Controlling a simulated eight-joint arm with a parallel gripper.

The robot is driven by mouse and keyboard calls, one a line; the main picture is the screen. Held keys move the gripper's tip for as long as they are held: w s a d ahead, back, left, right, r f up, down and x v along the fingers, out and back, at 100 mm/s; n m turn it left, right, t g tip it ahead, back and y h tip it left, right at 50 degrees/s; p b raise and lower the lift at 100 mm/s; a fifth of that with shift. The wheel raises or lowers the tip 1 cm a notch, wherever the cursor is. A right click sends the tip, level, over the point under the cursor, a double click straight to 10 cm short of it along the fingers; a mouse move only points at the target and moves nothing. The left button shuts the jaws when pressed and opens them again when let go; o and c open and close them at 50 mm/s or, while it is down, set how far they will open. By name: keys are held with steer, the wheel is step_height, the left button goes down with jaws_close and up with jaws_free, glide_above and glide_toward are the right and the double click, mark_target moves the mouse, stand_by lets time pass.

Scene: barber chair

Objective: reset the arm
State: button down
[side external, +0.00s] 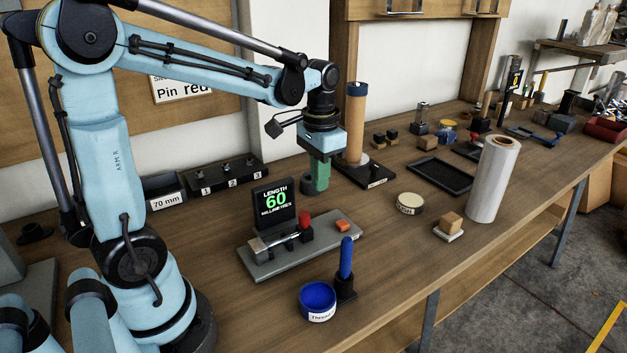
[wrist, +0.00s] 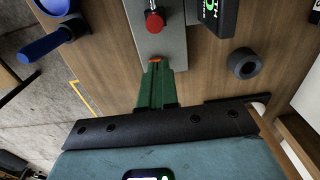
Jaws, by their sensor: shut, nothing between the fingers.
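My gripper (side external: 320,176) has green fingers and points down above the wooden bench (side external: 385,240).
A grey fixture (side external: 265,268) bears a display reading 60 millimetres (side external: 275,203), a red knob (side external: 304,218) and an orange button (side external: 343,225). A blue-handled tool (side external: 346,258), a blue bowl (side external: 318,298) and a white roll (side external: 494,178) stand nearby. Bare wood lies at the front right.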

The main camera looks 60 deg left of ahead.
steer(key=shift+r, duration=0.4)
steer(key=s+d+t, duration=0.5)
steer(key=d+t, duration=0.2)
steer(key=d, duration=0.1)
steer(key=shift+s, duration=0.3)
